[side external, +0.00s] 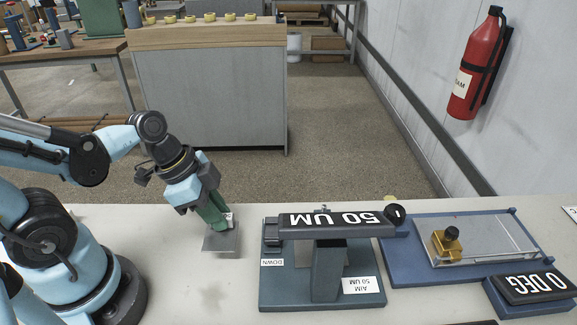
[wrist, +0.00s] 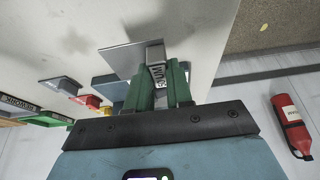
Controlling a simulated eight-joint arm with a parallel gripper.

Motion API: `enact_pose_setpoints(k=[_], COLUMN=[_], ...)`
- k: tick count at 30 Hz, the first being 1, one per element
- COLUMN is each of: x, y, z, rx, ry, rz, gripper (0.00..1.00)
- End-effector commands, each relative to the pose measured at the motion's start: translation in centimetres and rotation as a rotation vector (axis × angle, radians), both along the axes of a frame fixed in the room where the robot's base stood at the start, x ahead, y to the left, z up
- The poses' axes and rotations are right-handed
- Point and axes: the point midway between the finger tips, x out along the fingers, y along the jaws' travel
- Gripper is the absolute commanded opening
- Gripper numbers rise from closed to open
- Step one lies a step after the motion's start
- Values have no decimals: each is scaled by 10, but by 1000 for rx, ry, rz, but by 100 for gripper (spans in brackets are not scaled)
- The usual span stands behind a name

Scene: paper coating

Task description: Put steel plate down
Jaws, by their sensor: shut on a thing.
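The steel plate (side external: 221,239) is a thin grey square, low over the left part of the white table. I cannot tell whether it touches the table. My gripper (side external: 225,221) has green fingers and is shut on the plate's raised white-labelled part. In the wrist view, the plate (wrist: 122,60) extends beyond the fingers to the left, and the labelled piece sits between the green fingertips (wrist: 163,82). The fingers hide part of the plate.
A dark stand marked 50 UM (side external: 322,257) is just right of the plate. Farther right are a blue-framed glass bed with a brass block (side external: 447,243) and a 0 DEG display (side external: 533,288). The white table (side external: 185,290) is clear in front of the plate.

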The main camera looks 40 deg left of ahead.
Motion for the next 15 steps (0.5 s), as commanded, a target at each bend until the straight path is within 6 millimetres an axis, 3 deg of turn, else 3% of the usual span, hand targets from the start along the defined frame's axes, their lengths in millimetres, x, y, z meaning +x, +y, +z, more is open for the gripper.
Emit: enact_pose_setpoints(k=[15], x=[1], y=[0], z=[-23], rx=[1], ry=[-1], rz=[0], gripper=[0])
